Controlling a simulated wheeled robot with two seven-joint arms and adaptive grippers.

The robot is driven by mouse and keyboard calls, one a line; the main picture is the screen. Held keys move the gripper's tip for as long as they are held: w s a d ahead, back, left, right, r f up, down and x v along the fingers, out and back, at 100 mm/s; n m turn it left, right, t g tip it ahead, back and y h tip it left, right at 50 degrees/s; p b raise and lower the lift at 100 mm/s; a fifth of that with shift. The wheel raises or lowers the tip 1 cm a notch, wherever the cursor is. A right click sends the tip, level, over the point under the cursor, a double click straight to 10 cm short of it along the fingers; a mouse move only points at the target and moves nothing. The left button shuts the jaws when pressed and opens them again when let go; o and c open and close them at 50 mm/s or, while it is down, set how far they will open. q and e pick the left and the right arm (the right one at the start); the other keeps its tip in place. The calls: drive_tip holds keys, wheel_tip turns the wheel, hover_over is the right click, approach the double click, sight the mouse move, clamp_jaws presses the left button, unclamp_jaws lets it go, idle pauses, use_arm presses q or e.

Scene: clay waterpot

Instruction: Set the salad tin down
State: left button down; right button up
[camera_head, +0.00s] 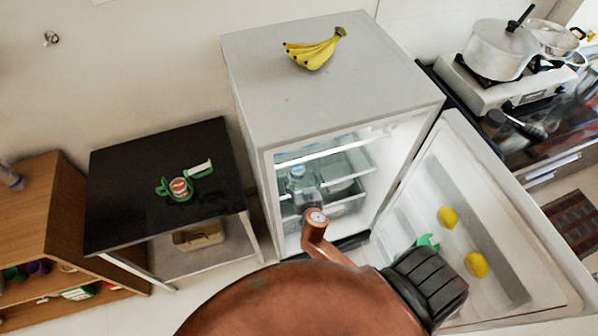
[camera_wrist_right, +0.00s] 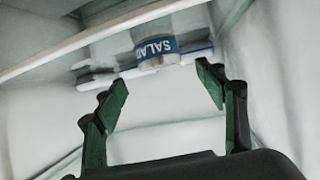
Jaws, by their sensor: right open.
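The salad tin (camera_wrist_right: 157,52), with a blue band that reads SALAD upside down, shows at the top middle of the right wrist view. It is at a pale ledge, beyond my fingertips; its upper end is cut off or hidden. My right gripper (camera_wrist_right: 163,86) is open, its two green fingers spread with nothing between them. A gap shows between the fingertips and the tin. In the head view my right gripper (camera_head: 426,242) is mostly hidden, with a bit of green in front of the open fridge door. I cannot pick out the salad tin there. My left gripper is not in view.
The fridge (camera_head: 260,90) stands open, with bananas (camera_head: 315,52) on top and a clear bottle (camera_head: 305,187) inside. Two lemons (camera_head: 448,217) are at its door (camera_head: 505,245). A black table (camera_head: 120,190) at left holds a green item with a red-and-white label (camera_head: 179,188).

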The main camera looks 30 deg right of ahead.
drive_tip(key=shift+v, duration=2.1)
